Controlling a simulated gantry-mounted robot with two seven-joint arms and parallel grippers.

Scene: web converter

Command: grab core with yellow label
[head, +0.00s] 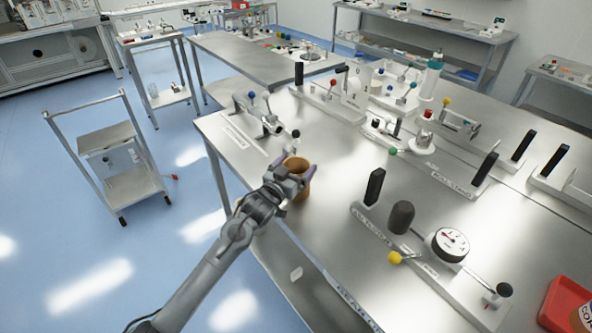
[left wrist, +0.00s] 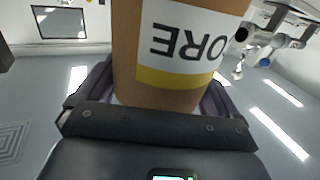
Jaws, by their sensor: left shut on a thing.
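A brown cardboard core (head: 297,168) stands near the left edge of the steel table in the head view, partly hidden by my left gripper (head: 295,176). In the left wrist view the core (left wrist: 125,60) fills the space between the fingers. It bears a white label with the letters "ORE" readable upside down and a yellow band (left wrist: 175,78) along the label's edge. My left gripper is shut on the core, one finger on each side. I cannot tell whether the core touches the table. My right gripper is in neither view.
The steel table (head: 330,215) is clear right of the core. A fixture with a dial gauge (head: 450,244) stands in front, and a clamp device (head: 262,118) behind. A red bin (head: 562,305) is at the lower right. A cart (head: 130,183) stands left.

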